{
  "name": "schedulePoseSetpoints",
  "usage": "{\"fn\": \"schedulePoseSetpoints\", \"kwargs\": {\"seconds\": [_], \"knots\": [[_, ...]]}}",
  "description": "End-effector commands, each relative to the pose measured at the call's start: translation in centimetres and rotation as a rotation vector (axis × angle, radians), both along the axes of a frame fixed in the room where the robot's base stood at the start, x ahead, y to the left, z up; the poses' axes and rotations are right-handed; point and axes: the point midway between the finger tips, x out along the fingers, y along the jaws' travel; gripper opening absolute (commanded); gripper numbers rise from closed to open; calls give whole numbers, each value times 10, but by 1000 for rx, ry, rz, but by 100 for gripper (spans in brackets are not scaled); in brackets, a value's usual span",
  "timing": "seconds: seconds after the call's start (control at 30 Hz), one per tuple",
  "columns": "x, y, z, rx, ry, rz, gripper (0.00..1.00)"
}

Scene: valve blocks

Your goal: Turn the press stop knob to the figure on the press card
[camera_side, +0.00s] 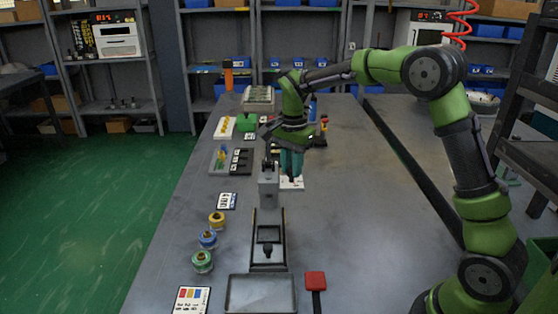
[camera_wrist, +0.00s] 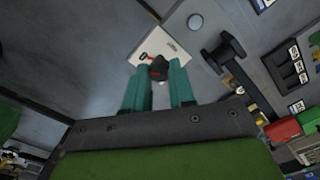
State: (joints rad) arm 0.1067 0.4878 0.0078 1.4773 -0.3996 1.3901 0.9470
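The stop knob (camera_wrist: 157,68) is small and dark, with a red mark, on a white plate (camera_wrist: 172,45) with printed marks. In the side view the white plate (camera_side: 291,184) shows beneath my gripper, and the knob is hidden behind the fingers. My gripper (camera_side: 291,172) points down with its teal fingers apart. In the wrist view the knob shows between the fingertips, with a little room around it; I cannot tell whether they touch it. A small card with dark figures (camera_side: 227,201) lies left of the grey press (camera_side: 268,187); I cannot tell whether it is the press card.
The press stands close to the left of my gripper. Yellow, blue and green round pieces (camera_side: 207,239), a coloured card (camera_side: 193,300), a grey tray (camera_side: 261,294) and a red-topped block (camera_side: 316,281) are nearer the camera.

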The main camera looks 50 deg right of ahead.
Motion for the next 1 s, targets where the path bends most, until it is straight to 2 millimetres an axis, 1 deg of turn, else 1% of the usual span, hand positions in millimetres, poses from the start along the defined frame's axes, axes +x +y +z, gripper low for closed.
{"fn": "schedulePoseSetpoints", "kwargs": {"seconds": [0.03,0.1,0.13,0.37,0.57,0.77,1.0], "knots": [[0,0,0,0,0,0,13],[0,0,0,0,0,0,2],[0,0,0,0,0,0,0],[0,0,0,0,0,14,0],[0,0,0,0,0,84,0],[0,0,0,1,0,225,0],[0,0,0,1,0,450,0]]}}
